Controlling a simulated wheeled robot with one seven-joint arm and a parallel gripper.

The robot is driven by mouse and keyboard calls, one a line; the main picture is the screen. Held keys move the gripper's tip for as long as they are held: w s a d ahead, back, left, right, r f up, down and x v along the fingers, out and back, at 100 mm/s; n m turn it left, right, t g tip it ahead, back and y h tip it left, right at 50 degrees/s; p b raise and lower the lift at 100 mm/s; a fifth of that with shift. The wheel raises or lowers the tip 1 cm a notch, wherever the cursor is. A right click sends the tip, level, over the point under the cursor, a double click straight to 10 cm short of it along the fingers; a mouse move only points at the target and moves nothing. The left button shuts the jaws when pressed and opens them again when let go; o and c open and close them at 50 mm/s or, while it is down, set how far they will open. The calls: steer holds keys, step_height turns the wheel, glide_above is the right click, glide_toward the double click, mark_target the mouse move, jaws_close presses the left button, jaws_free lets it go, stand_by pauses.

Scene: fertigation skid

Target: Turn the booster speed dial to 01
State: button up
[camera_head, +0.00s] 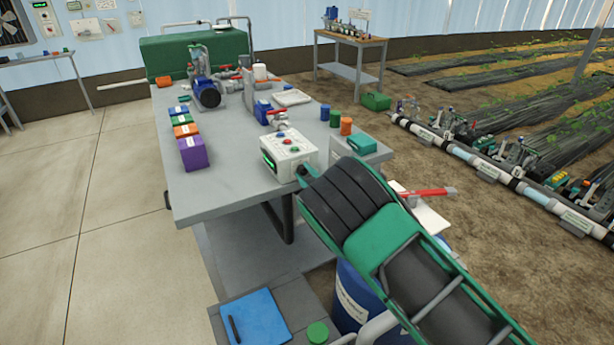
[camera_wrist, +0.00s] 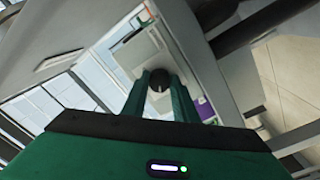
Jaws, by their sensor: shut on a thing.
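The white control box (camera_head: 280,152) stands at the front right corner of the grey table. In the head view my arm covers the dial and most of the fingers, at the box's front side.
The grey table (camera_head: 225,200) holds a purple box (camera_head: 193,154) and smaller coloured boxes at left. A pump (camera_head: 206,92) stands behind. A red-handled valve (camera_head: 428,192) lies right of my arm. A blue drum (camera_head: 358,295) stands below it. Floor at left is clear.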

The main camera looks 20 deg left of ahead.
steer(key=shift+d+f, duration=0.1)
steer(key=o, duration=1.1)
steer(key=v, duration=1)
steer(key=shift+s+d, duration=0.25)
steer(key=shift+d, duration=0.05)
